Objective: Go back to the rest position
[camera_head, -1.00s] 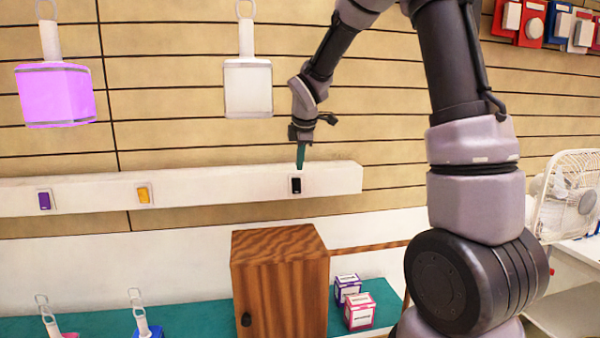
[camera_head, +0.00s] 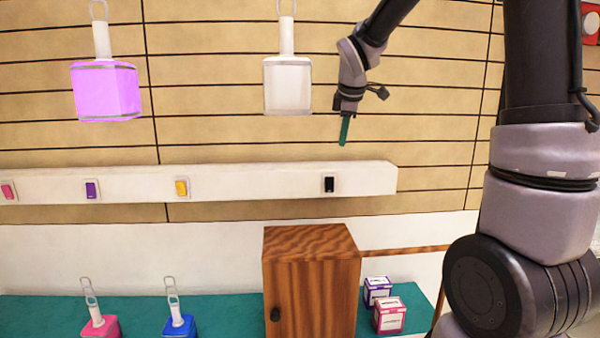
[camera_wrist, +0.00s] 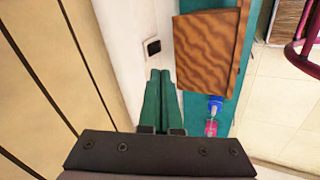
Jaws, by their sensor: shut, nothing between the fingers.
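My gripper (camera_head: 344,131) is shut and empty, its green fingers pointing down in front of the slatted wall. In the head view it is above and a little right of the black switch (camera_head: 329,184) on the white rail (camera_head: 250,180), apart from it. In the wrist view the two green fingers (camera_wrist: 159,78) lie side by side, with the black switch (camera_wrist: 153,47) to their upper left.
A purple lamp (camera_head: 106,92) and a white lamp (camera_head: 287,86) hang left of my arm. Below are a wooden cabinet (camera_head: 310,285), two small boxes (camera_head: 390,315), a pink lamp (camera_head: 100,327) and a blue lamp (camera_head: 179,325) on a teal surface (camera_head: 235,317).

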